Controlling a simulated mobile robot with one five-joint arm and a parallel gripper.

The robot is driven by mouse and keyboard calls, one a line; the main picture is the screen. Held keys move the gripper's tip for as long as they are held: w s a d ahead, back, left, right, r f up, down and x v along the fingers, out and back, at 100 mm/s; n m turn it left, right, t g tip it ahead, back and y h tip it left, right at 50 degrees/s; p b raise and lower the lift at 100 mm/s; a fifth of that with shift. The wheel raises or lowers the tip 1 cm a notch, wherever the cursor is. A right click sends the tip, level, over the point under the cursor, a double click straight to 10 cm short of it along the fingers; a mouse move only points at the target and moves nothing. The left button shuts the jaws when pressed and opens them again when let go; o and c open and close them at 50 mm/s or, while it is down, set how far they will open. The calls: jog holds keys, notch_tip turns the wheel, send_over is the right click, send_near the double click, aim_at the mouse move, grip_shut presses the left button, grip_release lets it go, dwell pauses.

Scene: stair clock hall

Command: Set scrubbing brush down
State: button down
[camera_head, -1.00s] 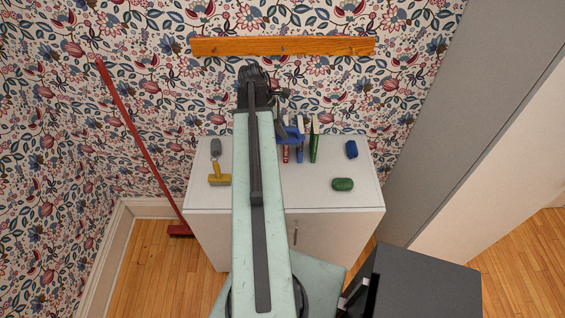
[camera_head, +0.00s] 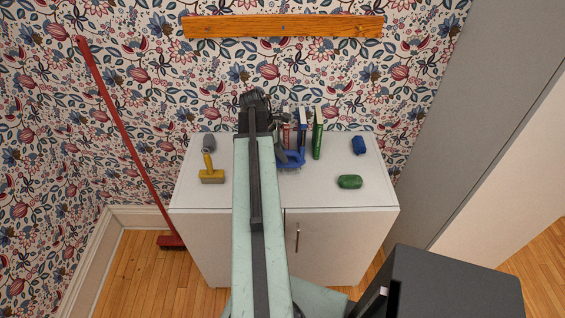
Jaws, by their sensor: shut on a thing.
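The blue scrubbing brush (camera_head: 291,160) is held low at the white cabinet top (camera_head: 335,197), in front of the books. I cannot tell whether it touches the top. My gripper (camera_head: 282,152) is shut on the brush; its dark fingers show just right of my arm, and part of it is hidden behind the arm.
Books (camera_head: 317,135) stand upright at the back of the cabinet top. A yellow-handled tool (camera_head: 211,175) and a grey item (camera_head: 209,142) lie left; a green item (camera_head: 350,181) and a blue item (camera_head: 359,145) lie right. A red broom (camera_head: 125,140) leans on the wall.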

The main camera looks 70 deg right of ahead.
jog(key=shift+f, duration=0.95)
jog(key=shift+r, duration=0.3)
jog(key=shift+f, duration=0.25)
jog(key=c, duration=1.2)
grip_release()
jog(key=shift+r, duration=0.1)
